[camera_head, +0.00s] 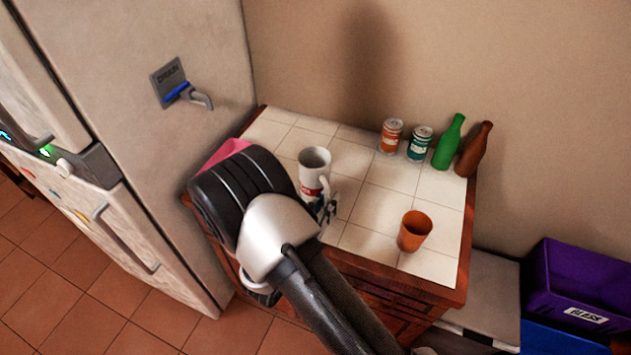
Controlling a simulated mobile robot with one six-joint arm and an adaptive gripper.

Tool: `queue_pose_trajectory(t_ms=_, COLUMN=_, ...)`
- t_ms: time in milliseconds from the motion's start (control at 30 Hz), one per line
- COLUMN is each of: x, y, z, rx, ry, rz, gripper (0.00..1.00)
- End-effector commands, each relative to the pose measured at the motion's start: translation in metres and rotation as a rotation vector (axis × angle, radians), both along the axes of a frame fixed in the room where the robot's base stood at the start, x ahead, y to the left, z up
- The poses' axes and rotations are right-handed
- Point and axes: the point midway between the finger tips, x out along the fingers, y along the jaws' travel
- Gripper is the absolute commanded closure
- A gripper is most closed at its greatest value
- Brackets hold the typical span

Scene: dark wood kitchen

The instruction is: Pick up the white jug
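The white jug (314,166) stands upright on the white tiled counter top (363,212), left of its middle. It has a red and dark mark low on its side and a handle on its right. My gripper (326,208) is in front of the jug, at its lower right. My dark and silver arm comes up from the bottom and hides most of the gripper. Only a small part of the fingers shows, so I cannot tell whether they are open or touching the jug.
An orange cup (414,231) stands to the right. Two cans (390,136) (420,143), a green bottle (448,145) and a brown bottle (474,150) stand along the wall. A pink item (226,152) is partly hidden behind my arm. The fridge (150,120) borders the left; a purple bin (580,285) is at right.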

Motion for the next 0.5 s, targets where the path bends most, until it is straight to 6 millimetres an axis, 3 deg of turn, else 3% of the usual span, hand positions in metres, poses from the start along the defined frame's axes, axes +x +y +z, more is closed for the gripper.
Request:
queue_pose_trajectory(t_ms=167, x=-0.0002, y=0.0001, z=-0.0002, rx=0.000, ry=0.000, rz=0.000, gripper=1.00)
queue_pose_trajectory(t_ms=500, x=-0.0003, y=0.0001, z=-0.0004, rx=0.000, ry=0.000, rz=0.000, gripper=1.00)
